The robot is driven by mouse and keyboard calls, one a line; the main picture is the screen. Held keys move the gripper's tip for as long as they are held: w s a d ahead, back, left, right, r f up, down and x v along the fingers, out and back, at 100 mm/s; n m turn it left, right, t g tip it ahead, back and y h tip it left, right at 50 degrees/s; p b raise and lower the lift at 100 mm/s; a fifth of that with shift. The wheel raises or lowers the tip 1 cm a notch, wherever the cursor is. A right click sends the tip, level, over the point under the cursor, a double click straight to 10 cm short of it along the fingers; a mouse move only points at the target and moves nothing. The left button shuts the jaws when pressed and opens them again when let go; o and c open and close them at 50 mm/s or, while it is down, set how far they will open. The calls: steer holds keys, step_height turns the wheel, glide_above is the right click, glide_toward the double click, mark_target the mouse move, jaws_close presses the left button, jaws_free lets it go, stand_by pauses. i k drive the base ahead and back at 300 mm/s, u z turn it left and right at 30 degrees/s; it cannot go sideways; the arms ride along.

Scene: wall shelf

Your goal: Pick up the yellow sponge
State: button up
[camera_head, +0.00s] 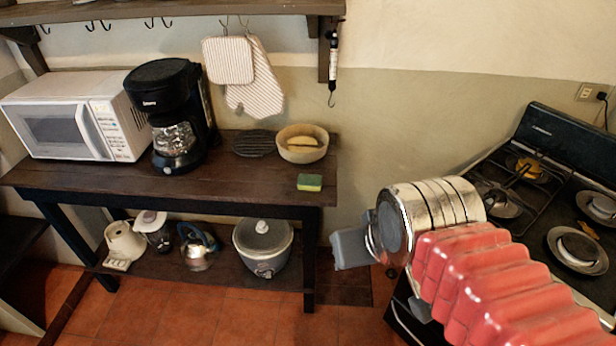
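The yellow sponge (310,182) is a small block with a yellow front side and a green top. It lies flat near the front right edge of the dark wooden table (230,185). My gripper (385,280) is at the lower right, at the end of my red and silver arm. It is right of and below the sponge, apart from it and nearer to me. Its two grey finger parts stand apart with nothing seen between them. The right one is partly hidden by my arm.
A bowl (302,144) with yellow food stands behind the sponge, beside a dark slatted mat (254,143). A coffee maker (172,115) and microwave (80,115) are left. The stove (540,200) is right. A rice cooker (263,245) sits below. The tabletop around the sponge is clear.

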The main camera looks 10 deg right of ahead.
mark_target(310, 182)
steer(key=i, duration=0.35)
steer(key=k, duration=1.35)
steer(key=u, duration=0.5)
steer(key=i, duration=0.7)
steer(key=u, duration=0.55)
steer(key=i, duration=1.3)
steer(key=z, duration=0.55)
